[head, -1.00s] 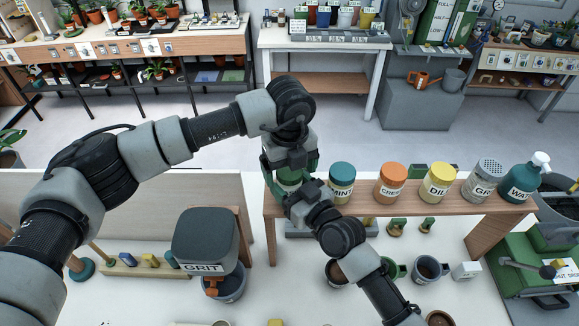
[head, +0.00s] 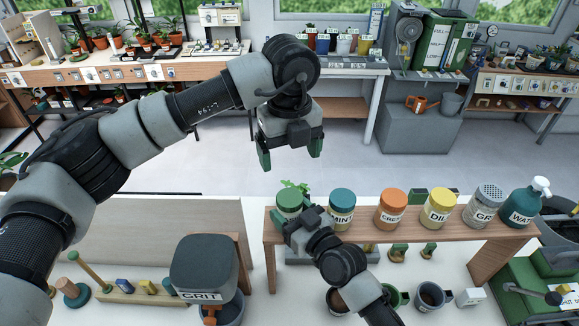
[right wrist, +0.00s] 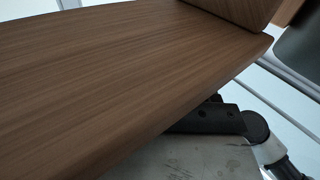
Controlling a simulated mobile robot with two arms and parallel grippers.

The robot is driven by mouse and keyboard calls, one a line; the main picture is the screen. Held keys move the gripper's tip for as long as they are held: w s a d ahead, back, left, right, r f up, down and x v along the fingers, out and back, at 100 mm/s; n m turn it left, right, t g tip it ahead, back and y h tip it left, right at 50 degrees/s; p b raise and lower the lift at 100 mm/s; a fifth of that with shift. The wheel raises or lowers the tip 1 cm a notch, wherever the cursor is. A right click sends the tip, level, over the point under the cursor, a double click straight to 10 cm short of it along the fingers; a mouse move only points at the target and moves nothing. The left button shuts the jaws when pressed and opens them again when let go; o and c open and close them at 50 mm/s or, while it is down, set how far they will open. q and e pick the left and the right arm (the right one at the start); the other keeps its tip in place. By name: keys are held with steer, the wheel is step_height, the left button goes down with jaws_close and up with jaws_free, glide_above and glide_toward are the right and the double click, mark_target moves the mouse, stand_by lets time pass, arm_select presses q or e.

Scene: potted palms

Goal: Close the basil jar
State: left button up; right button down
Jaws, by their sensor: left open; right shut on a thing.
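The basil jar (head: 285,213) stands at the left end of the wooden shelf, with a green lid (head: 289,198) on its top. The jar's front is partly hidden by my right gripper (head: 297,224), which is shut on the jar from the near side. My left gripper (head: 290,158) is open and empty, fingers pointing down, raised above and beyond the jar and apart from it. Whether the lid is fully tight cannot be told. The right wrist view shows neither the jar nor the fingertips clearly.
On the wooden shelf (head: 465,233), the mint jar (head: 341,210) stands close to the right of the basil jar. The orange-lidded jar (head: 390,209), dill jar (head: 438,207), grit shaker (head: 484,207) and water bottle (head: 522,211) follow. A grit container (head: 203,268) stands at front left.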

arm_select(q)
steer(key=shift+r, duration=0.2)
arm_select(e)
steer(key=shift+c, duration=1)
jaws_free()
steer(key=shift+s+d+f, duration=0.1)
steer(key=shift+s+d, duration=0.1)
steer(key=shift+s, duration=0.05)
arm_select(q)
step_height(320, 180, down, 4)
steer(key=b, duration=0.3)
steer(key=shift+r, duration=0.25)
steer(key=shift+b, duration=0.3)
arm_select(e)
steer(key=v, duration=1)
